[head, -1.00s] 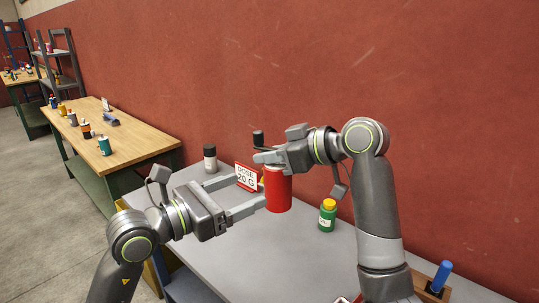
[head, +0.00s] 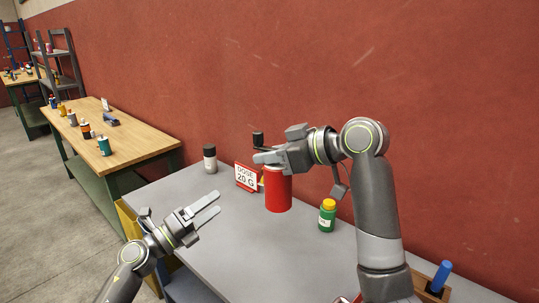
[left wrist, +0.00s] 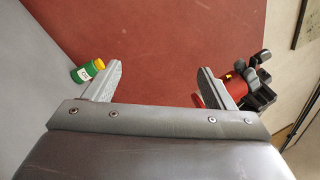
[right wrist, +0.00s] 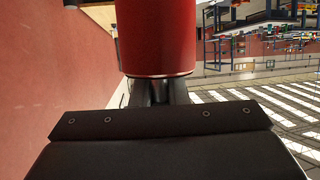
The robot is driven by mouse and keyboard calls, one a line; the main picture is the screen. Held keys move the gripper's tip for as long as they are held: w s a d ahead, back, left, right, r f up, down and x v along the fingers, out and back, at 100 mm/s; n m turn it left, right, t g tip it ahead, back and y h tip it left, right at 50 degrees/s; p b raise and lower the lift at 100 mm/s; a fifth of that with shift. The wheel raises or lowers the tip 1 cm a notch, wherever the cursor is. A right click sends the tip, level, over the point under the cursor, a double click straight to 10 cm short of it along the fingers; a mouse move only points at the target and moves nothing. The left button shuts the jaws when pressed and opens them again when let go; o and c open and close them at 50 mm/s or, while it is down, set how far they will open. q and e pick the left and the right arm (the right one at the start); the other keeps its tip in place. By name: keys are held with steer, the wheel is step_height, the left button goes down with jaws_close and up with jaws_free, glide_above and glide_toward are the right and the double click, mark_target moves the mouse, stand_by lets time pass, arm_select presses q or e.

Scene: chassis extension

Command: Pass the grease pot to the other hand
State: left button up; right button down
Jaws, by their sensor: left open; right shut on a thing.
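The grease pot, a red cylinder (head: 278,190), is upright above the grey table. My right gripper (head: 264,157) is shut on it near its top. In the right wrist view the pot (right wrist: 155,38) fills the top middle, between the fingers. My left gripper (head: 214,205) is open and empty, to the left of the pot and clear of it, over the table. In the left wrist view its two fingers stand wide apart with nothing between them. Part of the red pot (left wrist: 211,88) shows there behind the right-hand finger.
A green bottle with a yellow cap (head: 327,216) stands on the grey table (head: 290,255) right of the pot. A dose sign (head: 246,177) and a grey container with a black lid (head: 210,158) stand behind. The red wall closes the back. The front table area is clear.

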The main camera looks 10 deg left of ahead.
arm_select(q)
steer(key=w+a+f+n+t+y, duration=0.1)
steer(key=a+f+n+y, duration=0.4)
steer(key=a+f+n, duration=0.3)
steer(key=w+a+f+n+t+y, duration=0.1)
steer(key=a+f+n+y, duration=0.55)
steer(key=f, duration=0.45)
steer(key=s+a+f+n+g+y, duration=0.15)
steer(key=s+f+n, duration=0.3)
steer(key=f, duration=0.55)
steer(key=s+a+f+n+g+y, duration=0.1)
steer(key=s+f+n+g+y, duration=0.15)
steer(key=s+f, duration=0.55)
steer(key=s+d+f+n+g, duration=0.3)
steer(key=s+f+n+g, duration=0.35)
steer(key=s+f, duration=1.2)
steer(key=s+d+f+n+g, duration=0.1)
steer(key=s+d+f+g, duration=0.1)
steer(key=s, duration=0.5)
steer(key=s+d+f+n+g+h, duration=0.1)
steer(key=s+d+f+g, duration=0.1)
steer(key=s, duration=0.6)
steer(key=s+d+f+n+g, duration=0.2)
steer(key=s+d+f, duration=0.2)
steer(key=s, duration=0.4)
steer(key=shift+s+d+f, duration=0.15)
steer(key=shift+d+f, duration=0.05)
steer(key=shift+f, duration=0.3)
